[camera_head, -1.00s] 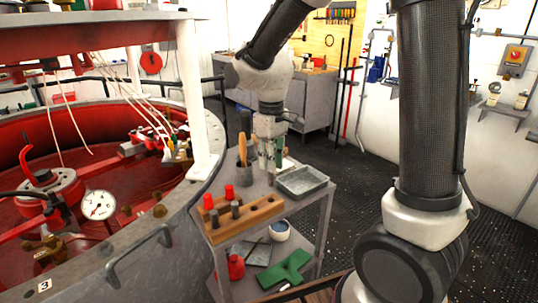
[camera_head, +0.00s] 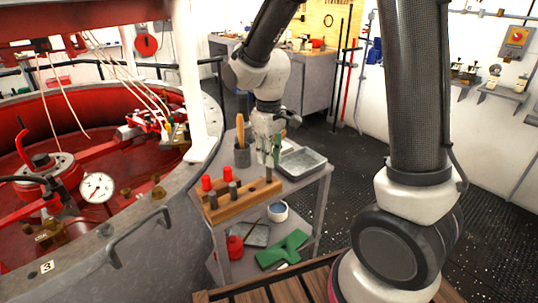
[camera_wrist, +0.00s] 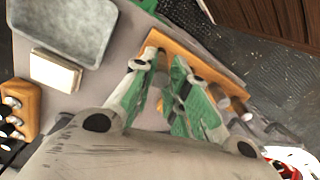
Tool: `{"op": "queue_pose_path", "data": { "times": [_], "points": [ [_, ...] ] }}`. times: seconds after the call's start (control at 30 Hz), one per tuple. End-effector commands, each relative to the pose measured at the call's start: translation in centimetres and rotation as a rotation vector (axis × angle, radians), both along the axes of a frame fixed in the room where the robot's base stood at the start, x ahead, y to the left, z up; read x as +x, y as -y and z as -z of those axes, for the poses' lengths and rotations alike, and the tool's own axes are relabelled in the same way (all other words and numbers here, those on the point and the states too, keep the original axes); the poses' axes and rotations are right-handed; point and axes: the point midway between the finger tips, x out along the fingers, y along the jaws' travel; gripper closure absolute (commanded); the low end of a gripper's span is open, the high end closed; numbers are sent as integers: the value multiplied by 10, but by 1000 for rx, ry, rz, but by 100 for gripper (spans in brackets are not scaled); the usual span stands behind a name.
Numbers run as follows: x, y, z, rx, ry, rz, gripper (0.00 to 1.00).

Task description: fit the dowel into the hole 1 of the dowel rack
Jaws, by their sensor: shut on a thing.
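The dowel rack (camera_head: 240,205) is an orange-brown wooden block on top of the grey cart. Red-topped and grey pegs stand in its left and middle part. It also shows in the wrist view (camera_wrist: 215,70), beyond my fingers. My gripper (camera_head: 268,157) points down just behind the rack's right end. Its green-padded fingers (camera_wrist: 162,68) are closed in on a grey dowel (camera_head: 268,173), which shows below the fingertips over the rack's right end. The fingers hide much of it. I cannot tell whether its lower end touches the rack or enters a hole.
A grey metal tray (camera_head: 302,164) lies right of the gripper. A dark cup (camera_head: 242,156) with a wooden-handled tool stands left of it. A pale block (camera_wrist: 55,72) lies beside the tray. The cart's lower shelf holds a green piece (camera_head: 283,250) and a white-rimmed pot (camera_head: 277,211).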

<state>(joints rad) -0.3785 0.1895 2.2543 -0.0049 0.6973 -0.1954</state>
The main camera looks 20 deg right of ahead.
Motion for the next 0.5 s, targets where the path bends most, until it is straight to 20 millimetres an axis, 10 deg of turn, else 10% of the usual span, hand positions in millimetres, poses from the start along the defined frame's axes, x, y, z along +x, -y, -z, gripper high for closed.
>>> {"op": "queue_pose_path", "data": {
  "times": [0.5],
  "points": [
    [0,0,8,0,0,0,100]
  ]
}}
